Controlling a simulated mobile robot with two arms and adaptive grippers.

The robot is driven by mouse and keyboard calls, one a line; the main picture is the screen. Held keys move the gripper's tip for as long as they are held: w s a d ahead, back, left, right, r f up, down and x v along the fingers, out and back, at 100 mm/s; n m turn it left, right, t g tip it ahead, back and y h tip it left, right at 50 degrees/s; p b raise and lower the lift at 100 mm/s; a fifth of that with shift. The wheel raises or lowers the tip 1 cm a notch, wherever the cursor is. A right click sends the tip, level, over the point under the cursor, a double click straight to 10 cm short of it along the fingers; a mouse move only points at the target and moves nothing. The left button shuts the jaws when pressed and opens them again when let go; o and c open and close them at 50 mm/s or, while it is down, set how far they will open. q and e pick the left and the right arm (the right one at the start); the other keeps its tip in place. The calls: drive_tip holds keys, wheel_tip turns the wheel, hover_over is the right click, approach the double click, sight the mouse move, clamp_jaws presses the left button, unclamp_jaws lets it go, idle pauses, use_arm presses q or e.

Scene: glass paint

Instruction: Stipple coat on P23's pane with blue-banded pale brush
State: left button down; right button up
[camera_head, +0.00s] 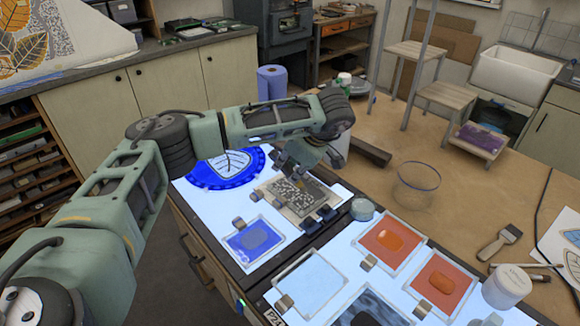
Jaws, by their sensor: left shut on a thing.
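My left gripper (296,166) hangs over the back of the light table, just above a pane with a grey speckled coat (278,189). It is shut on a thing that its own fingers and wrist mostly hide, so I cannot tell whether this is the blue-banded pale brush. Whether it touches the speckled pane is unclear. A plate label (277,318) at the bottom edge is cut off, and I cannot read P23 on any pane. My right gripper is out of view.
Nearby are a blue pane (249,243), a pale blue pane (311,284), orange panes (380,254) (431,292), a blue round plate (205,176), a glass bowl (416,186) and a white jar (507,287). A flat brush (500,241) lies at right.

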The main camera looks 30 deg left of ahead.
use_arm(q)
drive_tip(key=shift+w, duration=0.1)
drive_tip(key=w+a+b, duration=0.2)
drive_tip(key=w+a, duration=0.3)
drive_tip(key=shift+a, duration=0.25)
drive_tip(key=shift+w, duration=0.1)
drive_tip(key=shift+f, duration=0.1)
drive_tip(key=shift+f+b, duration=0.3)
drive_tip(key=shift+f, duration=0.4)
drive_tip(key=shift+f, duration=0.25)
idle(0.4)
idle(0.8)
